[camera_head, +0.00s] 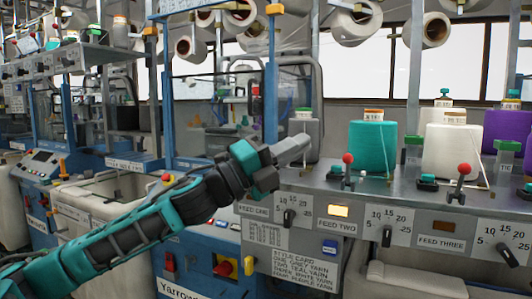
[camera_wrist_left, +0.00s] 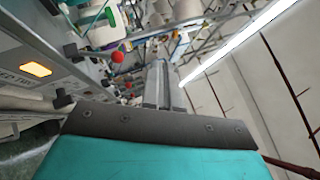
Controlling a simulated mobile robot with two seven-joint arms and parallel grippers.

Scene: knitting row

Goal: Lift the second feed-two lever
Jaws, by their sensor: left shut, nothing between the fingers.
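The feed-two lever (camera_head: 347,170) stands on the grey panel top above the FEED TWO label (camera_head: 337,227); it has a red ball on a short upright stem. In the left wrist view a red ball (camera_wrist_left: 118,57), likely the same lever's, shows left of the fingers. My left gripper (camera_head: 302,143) is shut and empty, left of the lever and apart from it in the head view. It covers part of a grey cone behind it, and any feed-one lever there is hidden. In the left wrist view the closed fingers (camera_wrist_left: 163,85) point away. My right gripper is not in view.
A lit yellow lamp (camera_head: 338,211) sits below the lever. A teal cone (camera_head: 373,147) stands behind it. The feed-three lever (camera_head: 463,169) and a white cone (camera_head: 452,150) stand to the right. Dials (camera_head: 387,236) line the front panel. A hopper (camera_head: 410,282) is below.

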